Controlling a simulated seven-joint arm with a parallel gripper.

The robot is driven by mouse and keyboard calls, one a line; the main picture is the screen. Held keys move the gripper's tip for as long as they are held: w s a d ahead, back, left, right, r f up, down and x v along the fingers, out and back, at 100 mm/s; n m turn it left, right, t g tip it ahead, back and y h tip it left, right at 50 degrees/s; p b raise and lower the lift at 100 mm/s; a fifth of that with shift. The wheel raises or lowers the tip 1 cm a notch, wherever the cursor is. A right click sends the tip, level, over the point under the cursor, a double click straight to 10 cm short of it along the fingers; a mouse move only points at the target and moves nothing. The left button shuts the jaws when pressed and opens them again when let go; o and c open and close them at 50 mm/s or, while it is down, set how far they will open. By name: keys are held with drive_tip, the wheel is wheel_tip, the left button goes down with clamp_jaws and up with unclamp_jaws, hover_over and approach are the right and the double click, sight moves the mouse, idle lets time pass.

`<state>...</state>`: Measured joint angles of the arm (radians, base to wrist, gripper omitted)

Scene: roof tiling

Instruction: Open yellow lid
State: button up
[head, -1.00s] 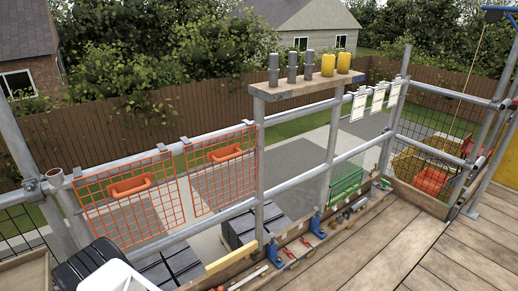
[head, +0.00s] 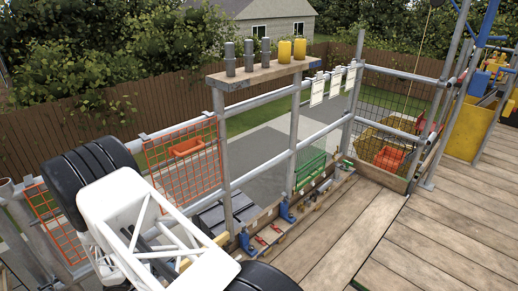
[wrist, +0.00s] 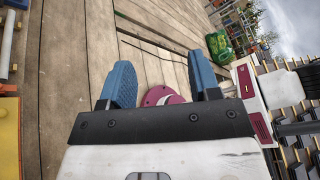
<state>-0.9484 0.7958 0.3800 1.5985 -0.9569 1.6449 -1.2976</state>
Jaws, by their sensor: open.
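No yellow lid can be made out for certain. A yellow bin-like container (head: 468,130) stands at the right in the head view, and I cannot tell if it has a lid. Two yellow cylinders (head: 291,50) stand on the wooden shelf. In the wrist view my gripper (wrist: 162,72) is open, with its blue fingers wide apart and nothing held. Wooden decking shows between and beyond them. A maroon round piece (wrist: 165,96) shows between the fingers, partly hidden by the gripper's dark bar. My gripper's fingers cannot be made out in the head view.
A wooden shelf (head: 262,75) on scaffold poles also bears grey cylinders (head: 247,54). Tools lie in a wooden trough along the deck's edge. The wooden deck (head: 340,235) at the right is largely clear.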

drive_tip(key=w+d+r+m+g+y, duration=0.1)
drive_tip(key=w+d+r+m+g, duration=0.2)
drive_tip(key=d+r, duration=0.5)
drive_tip(key=w+d+r+m+g+y, duration=0.2)
drive_tip(key=d+r+m, duration=0.35)
drive_tip(key=r, duration=0.45)
drive_tip(key=s+d+r+m+g+y, duration=0.35)
drive_tip(key=d+r+m, duration=0.45)
drive_tip(key=d+r, duration=0.8)
drive_tip(key=s+d+r+m+t+y, duration=0.1)
drive_tip(key=s+d+r+m+y, duration=0.4)
drive_tip(key=s+d, duration=0.4)
drive_tip(key=s+d+r+m+t+y, duration=0.2)
drive_tip(key=s+d+r+m, duration=0.55)
drive_tip(key=d, duration=0.25)
drive_tip(key=s+d+r+m+t+y, duration=0.1)
drive_tip(key=s+d+m, duration=0.1)
drive_tip(key=s, duration=0.3)
drive_tip(key=s+d+m+t+y, duration=0.1)
drive_tip(key=s+m, duration=0.1)
drive_tip(key=s, duration=0.3)
drive_tip(key=shift+s+d+r+m, duration=0.25)
drive_tip(key=shift+d+r+m, duration=0.05)
drive_tip(key=shift+d+r, duration=0.1)
drive_tip(key=shift+w+t, duration=0.15)
drive_tip(key=shift+t, duration=0.1)
